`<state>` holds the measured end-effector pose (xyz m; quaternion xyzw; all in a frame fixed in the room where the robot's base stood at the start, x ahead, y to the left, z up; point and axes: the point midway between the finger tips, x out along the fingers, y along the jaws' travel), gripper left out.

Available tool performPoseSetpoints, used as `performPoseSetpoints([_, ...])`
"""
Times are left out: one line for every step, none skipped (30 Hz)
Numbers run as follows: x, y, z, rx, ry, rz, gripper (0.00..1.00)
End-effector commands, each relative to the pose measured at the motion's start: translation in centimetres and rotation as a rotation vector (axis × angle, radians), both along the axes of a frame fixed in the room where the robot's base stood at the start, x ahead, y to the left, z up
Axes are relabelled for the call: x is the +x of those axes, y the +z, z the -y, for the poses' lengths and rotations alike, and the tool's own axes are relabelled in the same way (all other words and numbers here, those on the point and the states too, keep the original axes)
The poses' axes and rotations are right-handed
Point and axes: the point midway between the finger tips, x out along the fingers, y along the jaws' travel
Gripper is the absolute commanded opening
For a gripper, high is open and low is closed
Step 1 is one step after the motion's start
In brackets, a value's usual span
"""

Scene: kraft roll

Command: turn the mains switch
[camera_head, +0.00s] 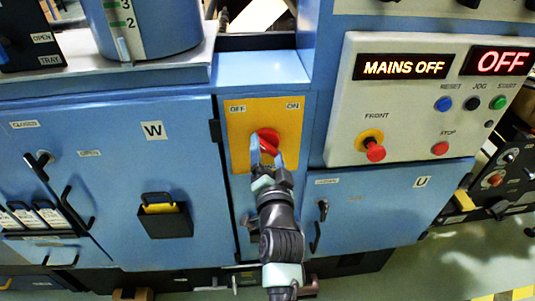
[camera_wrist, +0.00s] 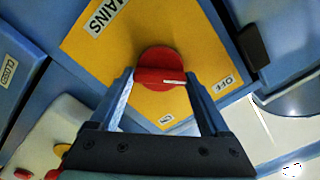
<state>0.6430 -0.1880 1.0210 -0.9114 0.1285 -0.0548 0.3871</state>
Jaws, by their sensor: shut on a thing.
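The mains switch is a red rotary knob (camera_head: 267,136) on a yellow plate (camera_head: 291,120) marked OFF on the left and ON on the right. My gripper (camera_head: 266,158) reaches it from below, and its two fingers are shut on the knob. In the wrist view the knob (camera_wrist: 158,62) sits between the fingertips (camera_wrist: 160,84). A white mark on its handle points right, roughly towards the OFF label (camera_wrist: 222,86); the ON label (camera_wrist: 166,119) is below. The display (camera_head: 405,67) reads MAINS OFF. The fingers hide part of the knob's sides.
Right of the switch, a grey panel (camera_head: 405,115) carries a red FRONT button (camera_head: 375,151), a STOP button (camera_head: 440,148) and several small buttons. Blue cabinet doors with handles lie on both sides. A black holder (camera_head: 165,220) sticks out at left.

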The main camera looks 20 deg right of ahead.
Motion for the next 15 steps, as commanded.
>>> performPoseSetpoints([-0.02,-0.18,0.00,-0.009,0.000,-0.005,0.24])
performPoseSetpoints([-0.02,-0.17,0.01,-0.014,0.000,-0.007,0.24])
performPoseSetpoints([-0.02,-0.16,0.01,-0.019,0.000,-0.009,0.24])
performPoseSetpoints([-0.02,-0.15,0.00,-0.023,0.000,-0.010,0.24])
performPoseSetpoints([-0.02,-0.14,-0.01,-0.027,0.000,-0.011,0.24])
performPoseSetpoints([-0.02,-0.13,-0.01,-0.030,0.000,-0.012,0.24])
performPoseSetpoints([-0.02,-0.13,-0.01,-0.032,0.000,-0.012,0.24])
performPoseSetpoints([-0.02,-0.12,0.00,-0.034,0.000,-0.013,0.24])
performPoseSetpoints([-0.02,-0.11,-0.01,-0.035,0.000,-0.013,0.24])
performPoseSetpoints([-0.02,-0.11,-0.01,-0.036,0.000,-0.013,0.24])
performPoseSetpoints([-0.02,-0.11,0.00,-0.036,0.000,-0.013,0.24])
performPoseSetpoints([-0.02,-0.11,-0.01,-0.037,0.000,-0.014,0.24])
performPoseSetpoints([-0.02,-0.11,0.00,-0.037,0.000,-0.014,0.24])
performPoseSetpoints([-0.02,-0.11,0.00,-0.037,0.000,-0.014,0.24])
performPoseSetpoints([-0.02,-0.11,0.01,-0.037,0.000,-0.014,0.24])
